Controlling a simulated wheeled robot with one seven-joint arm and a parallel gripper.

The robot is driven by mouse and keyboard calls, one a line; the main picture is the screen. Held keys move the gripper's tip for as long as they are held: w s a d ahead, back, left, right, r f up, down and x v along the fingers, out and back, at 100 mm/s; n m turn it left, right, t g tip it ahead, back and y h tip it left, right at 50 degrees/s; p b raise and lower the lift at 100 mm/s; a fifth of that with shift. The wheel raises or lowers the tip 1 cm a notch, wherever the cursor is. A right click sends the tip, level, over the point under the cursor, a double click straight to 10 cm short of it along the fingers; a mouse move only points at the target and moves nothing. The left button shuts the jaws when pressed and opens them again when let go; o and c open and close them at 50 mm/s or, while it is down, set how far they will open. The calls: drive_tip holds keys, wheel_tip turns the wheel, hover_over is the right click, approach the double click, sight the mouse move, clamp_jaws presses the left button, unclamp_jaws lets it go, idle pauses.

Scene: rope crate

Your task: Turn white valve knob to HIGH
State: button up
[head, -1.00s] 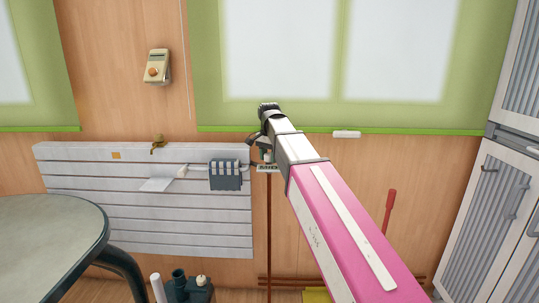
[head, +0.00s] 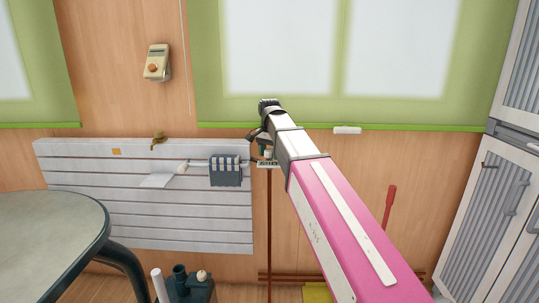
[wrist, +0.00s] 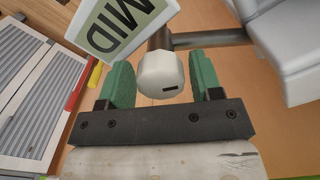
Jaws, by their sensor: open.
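The white valve knob (wrist: 160,72) has a short black mark on its face and sits at the end of a grey pipe (wrist: 200,39). In the wrist view it lies between the two green fingers of my gripper (wrist: 161,66), which is open. A gap shows on each side, so neither finger appears to touch the knob. A white sign reading MID (wrist: 121,24) hangs just beyond the left finger. In the head view the small sign (head: 268,164) shows below my wrist, while the knob is too small or hidden to make out.
A round table (head: 45,230) stands at front left. A thermostat (head: 156,62) is on the wall. Grey louvred cabinets (head: 480,215) stand at right.

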drive_tip(key=n, duration=0.5)
idle(0.3)
drive_tip(key=shift+n, duration=0.6)
drive_tip(key=n, duration=0.4)
drive_tip(key=shift+n, duration=0.4)
drive_tip(key=n, duration=0.6)
